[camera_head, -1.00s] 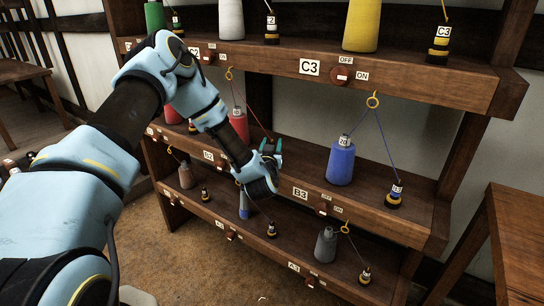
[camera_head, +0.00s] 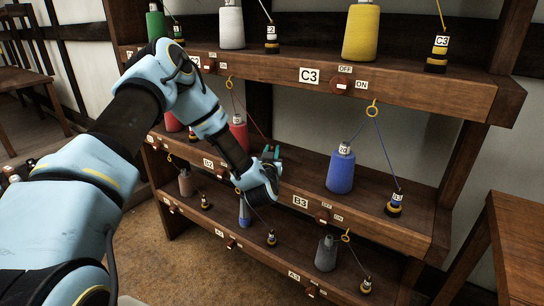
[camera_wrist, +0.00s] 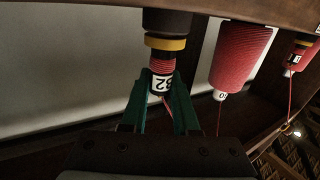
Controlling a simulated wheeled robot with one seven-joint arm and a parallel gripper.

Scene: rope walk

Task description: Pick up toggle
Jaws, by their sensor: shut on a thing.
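The toggle marked B2 (camera_wrist: 164,66) is a small spool with a black base, a yellow band, red winding and a white label. In the wrist view it appears upside down. My gripper (camera_wrist: 160,82) has its green fingers on both sides of the toggle's labelled end, shut on it. In the head view my gripper (camera_head: 270,156) is at the middle shelf, right of a red cone, and hides the toggle. I cannot tell whether the toggle's base still touches the shelf.
A red cone (camera_wrist: 240,50) stands beside the toggle, with another red spool farther right. On the middle shelf (camera_head: 292,187) stand a blue cone (camera_head: 341,168) and toggle B3 (camera_head: 395,204). The upper shelf edge (camera_head: 270,65) runs above my gripper. Threads hang from yellow hooks.

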